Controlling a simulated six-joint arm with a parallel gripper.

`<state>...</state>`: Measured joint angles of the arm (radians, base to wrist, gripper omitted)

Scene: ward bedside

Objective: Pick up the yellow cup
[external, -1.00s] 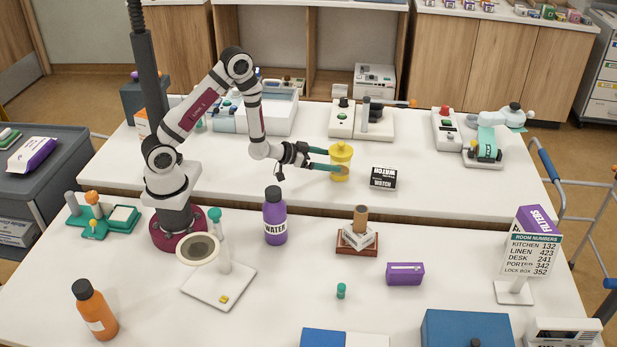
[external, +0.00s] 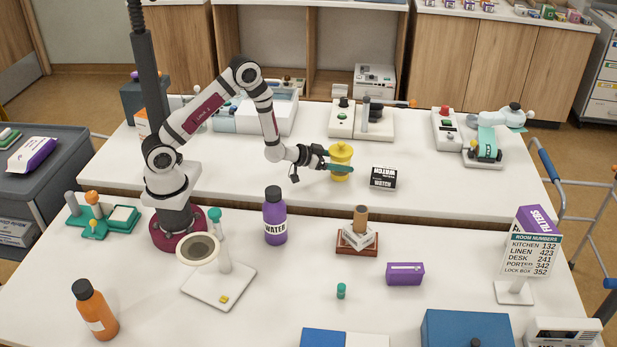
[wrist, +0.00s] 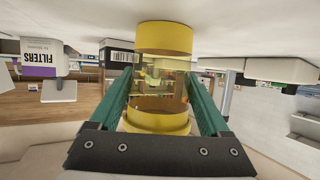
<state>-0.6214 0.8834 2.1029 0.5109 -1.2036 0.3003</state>
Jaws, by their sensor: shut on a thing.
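The yellow cup (external: 341,158) stands upright on the rear table, with a yellow top and base and a see-through amber middle. My gripper (external: 340,166) reaches it from the left, its green fingers on either side of the cup. In the wrist view the cup (wrist: 162,85) sits between the two fingers of my gripper (wrist: 163,98), which are shut on its middle. In the external view the near finger hides part of the cup. I cannot tell any gap between the cup and the table.
A black and white box marked WATCH (external: 383,178) lies just right of the cup. A purple water bottle (external: 275,216) stands in front, left of the cup. A device with a red button (external: 342,118) is behind it. Clear tabletop lies farther right.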

